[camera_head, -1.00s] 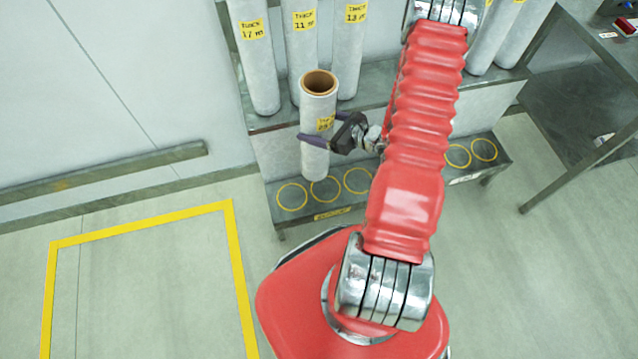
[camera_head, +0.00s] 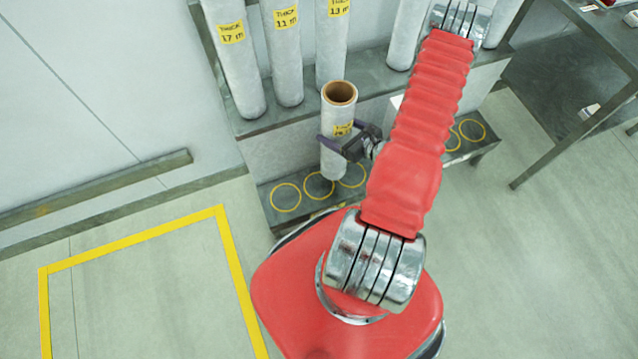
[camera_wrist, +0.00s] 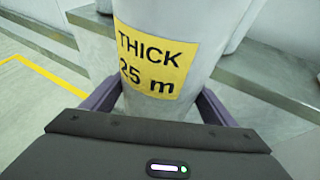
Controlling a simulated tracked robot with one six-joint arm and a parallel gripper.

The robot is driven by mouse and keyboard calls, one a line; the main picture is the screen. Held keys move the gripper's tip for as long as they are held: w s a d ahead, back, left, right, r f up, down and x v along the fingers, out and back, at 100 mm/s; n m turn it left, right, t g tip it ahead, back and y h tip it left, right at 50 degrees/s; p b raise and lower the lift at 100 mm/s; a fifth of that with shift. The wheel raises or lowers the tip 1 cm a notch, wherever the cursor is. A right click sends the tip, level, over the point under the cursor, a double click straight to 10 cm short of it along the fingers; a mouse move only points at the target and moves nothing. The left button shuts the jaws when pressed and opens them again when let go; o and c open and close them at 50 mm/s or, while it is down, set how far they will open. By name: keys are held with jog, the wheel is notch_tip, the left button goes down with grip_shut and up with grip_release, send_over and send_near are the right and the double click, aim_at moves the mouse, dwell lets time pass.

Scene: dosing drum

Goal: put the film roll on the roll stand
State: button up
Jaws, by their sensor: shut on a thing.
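The film roll (camera_head: 338,112) is a pale grey upright cylinder with a brown core at its top. Its yellow label reads THICK 25 m in the wrist view (camera_wrist: 157,62). My gripper (camera_head: 342,145) is shut around the roll at about mid-height, with a dark finger on each side. The roll appears in front of a two-level grey stand (camera_head: 264,183). Its lower shelf has a row of yellow circles. In the head view the roll's lower end lies between the second and third circles from the left. I cannot tell whether it touches the shelf.
Several tall labelled rolls (camera_head: 283,55) stand on the upper shelf (camera_head: 255,128) behind the held roll. A dark table (camera_head: 560,85) stands at the right. A yellow floor outline (camera_head: 135,239) lies at the left, with clear floor inside. A low rail (camera_head: 100,188) runs along the left wall.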

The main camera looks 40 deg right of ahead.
jog(key=shift+w, duration=0.1)
jog(key=shift+f, duration=2.8)
jog(key=shift+f, duration=2.2)
jog(key=o, duration=2.1)
jog(key=shift+c, duration=0.2)
